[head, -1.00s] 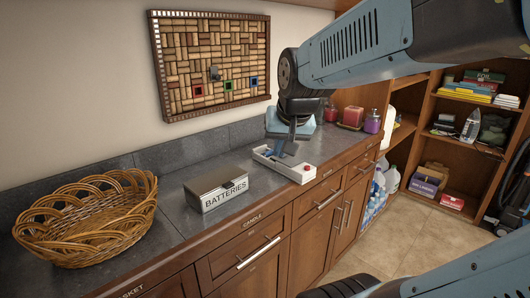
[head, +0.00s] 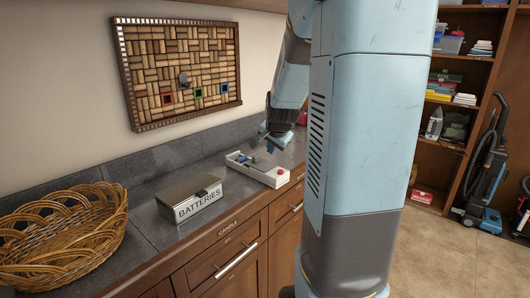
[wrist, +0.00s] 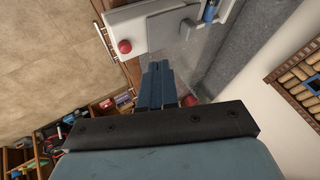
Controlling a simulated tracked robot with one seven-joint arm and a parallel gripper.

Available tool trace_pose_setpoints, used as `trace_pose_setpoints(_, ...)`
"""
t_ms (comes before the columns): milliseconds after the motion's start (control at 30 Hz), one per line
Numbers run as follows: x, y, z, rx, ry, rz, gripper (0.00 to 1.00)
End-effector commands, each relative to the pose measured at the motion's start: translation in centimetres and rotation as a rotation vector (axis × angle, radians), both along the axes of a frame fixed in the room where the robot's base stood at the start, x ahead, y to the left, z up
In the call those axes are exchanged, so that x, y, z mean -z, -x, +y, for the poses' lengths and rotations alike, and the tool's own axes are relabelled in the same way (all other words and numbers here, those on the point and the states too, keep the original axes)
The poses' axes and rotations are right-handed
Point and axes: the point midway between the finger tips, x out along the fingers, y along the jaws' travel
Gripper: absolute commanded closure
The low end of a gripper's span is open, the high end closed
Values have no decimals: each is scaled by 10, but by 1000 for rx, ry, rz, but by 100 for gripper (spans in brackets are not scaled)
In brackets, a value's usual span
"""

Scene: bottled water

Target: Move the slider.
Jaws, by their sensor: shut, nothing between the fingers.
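A shallow white box (head: 262,177) sits on the counter, with a red knob (head: 281,172) at its right end and a small blue piece (head: 243,158), probably the slider, near its left end. The box (wrist: 150,27) also shows at the top of the wrist view, with the red knob (wrist: 124,46) at its left and the blue piece (wrist: 210,12) at its right. My gripper (head: 269,147) is just above and behind the box, apart from the blue piece. In the wrist view its blue fingers (wrist: 158,70) are together and empty.
A grey box marked BATTERIES (head: 190,197) and a wicker basket (head: 60,240) stand to the left on the counter (head: 150,215). A cork board (head: 180,70) hangs on the wall. Shelves (head: 455,100) and a blue vacuum cleaner (head: 484,165) are at the right. My arm hides the counter's right part.

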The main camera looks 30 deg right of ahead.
Motion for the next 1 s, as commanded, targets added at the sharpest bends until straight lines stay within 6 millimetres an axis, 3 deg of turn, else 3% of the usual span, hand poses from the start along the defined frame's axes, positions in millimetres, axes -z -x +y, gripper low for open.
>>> trace_pose_setpoints(700, 75, -52, -19, -1, -1, 3, 100)
trace_pose_setpoints(1000, 73, -71, -11, -6, 2, 1, 100)
